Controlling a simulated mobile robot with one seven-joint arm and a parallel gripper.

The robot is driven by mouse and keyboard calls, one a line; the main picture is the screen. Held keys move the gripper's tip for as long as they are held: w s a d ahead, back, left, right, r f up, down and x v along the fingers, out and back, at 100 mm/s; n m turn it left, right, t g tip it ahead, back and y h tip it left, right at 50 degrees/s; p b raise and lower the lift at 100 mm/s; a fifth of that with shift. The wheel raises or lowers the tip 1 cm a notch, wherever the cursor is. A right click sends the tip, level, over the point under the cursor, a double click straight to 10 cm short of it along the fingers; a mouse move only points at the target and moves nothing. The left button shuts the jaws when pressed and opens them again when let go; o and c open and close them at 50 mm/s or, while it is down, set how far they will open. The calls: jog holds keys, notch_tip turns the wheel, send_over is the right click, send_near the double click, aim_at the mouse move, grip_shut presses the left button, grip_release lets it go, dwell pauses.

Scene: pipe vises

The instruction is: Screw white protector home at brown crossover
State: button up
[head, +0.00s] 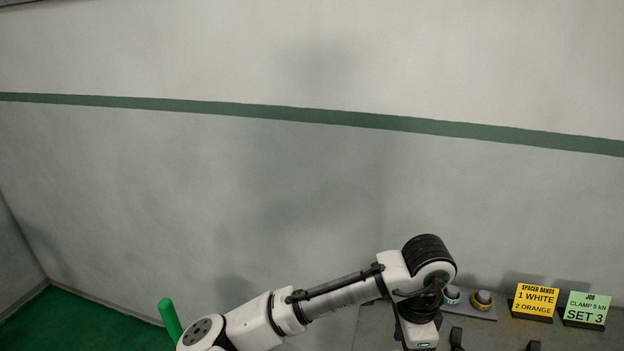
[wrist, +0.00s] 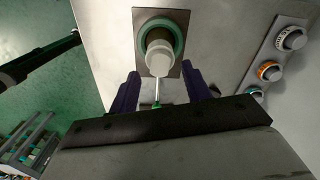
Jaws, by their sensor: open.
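In the wrist view a white cylindrical piece (wrist: 159,57), which looks like the protector, has a stepped rim.
A dark bolted bar (wrist: 170,123) on a grey block crosses the wrist view's foreground. Several knobs (wrist: 269,71) sit on a panel at right. In the head view a yellow spacer-bands card (head: 536,299) and green job card (head: 587,308) stand on the bench before the wall.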

jog(key=n, duration=1.1)
jog(key=shift+n, duration=0.4)
jog(key=n, duration=0.4)
jog(key=shift+n, duration=0.4)
jog(key=n, duration=0.6)
jog(key=shift+f+b, duration=0.55)
jog(key=shift+f, duration=0.55)
jog(key=shift+r+p, duration=0.1)
jog(key=shift+p, duration=0.35)
